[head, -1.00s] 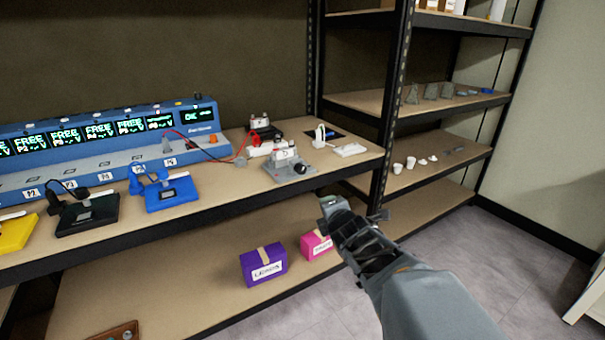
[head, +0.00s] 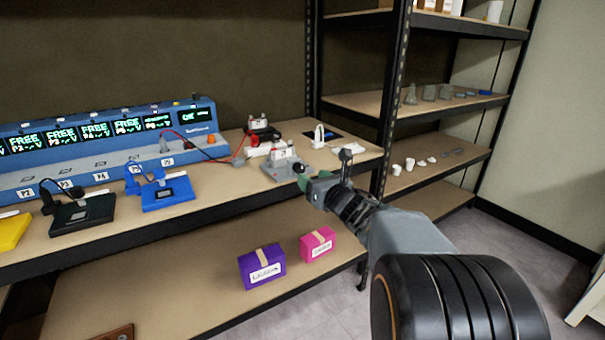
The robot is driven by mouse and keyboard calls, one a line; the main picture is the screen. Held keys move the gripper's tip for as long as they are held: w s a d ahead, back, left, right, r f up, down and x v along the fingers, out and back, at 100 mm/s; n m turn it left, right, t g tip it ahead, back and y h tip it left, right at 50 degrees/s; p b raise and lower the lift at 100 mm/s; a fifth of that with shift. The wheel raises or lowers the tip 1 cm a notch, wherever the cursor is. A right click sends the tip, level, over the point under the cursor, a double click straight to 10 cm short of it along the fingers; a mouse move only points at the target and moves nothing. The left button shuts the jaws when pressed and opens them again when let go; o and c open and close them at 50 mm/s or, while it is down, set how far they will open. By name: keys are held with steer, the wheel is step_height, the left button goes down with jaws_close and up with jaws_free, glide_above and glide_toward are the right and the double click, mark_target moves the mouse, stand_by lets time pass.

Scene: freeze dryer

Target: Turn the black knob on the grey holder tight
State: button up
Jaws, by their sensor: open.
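The grey holder (head: 276,172) sits on the bench top near its right end, with a pale block marked with a label on it. Its black knob (head: 299,169) is on the holder's right side, facing my arm. My gripper (head: 307,184) is just right of and slightly below the knob, its tips close to it. The gripper is open. I cannot tell whether the tips touch the knob or whether it lies between them. The right edge of the holder is partly hidden by the gripper.
A blue instrument (head: 110,140) with lit displays fills the back left. Red and dark leads run from it towards the holder. A white item (head: 342,144) lies behind my gripper. Purple (head: 262,267) and pink boxes (head: 318,243) stand on the lower shelf.

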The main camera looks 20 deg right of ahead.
mark_target(301, 170)
steer(key=shift+w+a, duration=0.2)
steer(key=shift+w, duration=1.35)
steer(key=shift+w+a, duration=0.15)
steer(key=shift+w, duration=1.4)
steer(key=c, duration=0.9)
steer(key=shift+c, duration=0.2)
steer(key=shift+m+b, duration=0.3)
steer(key=shift+b, duration=0.05)
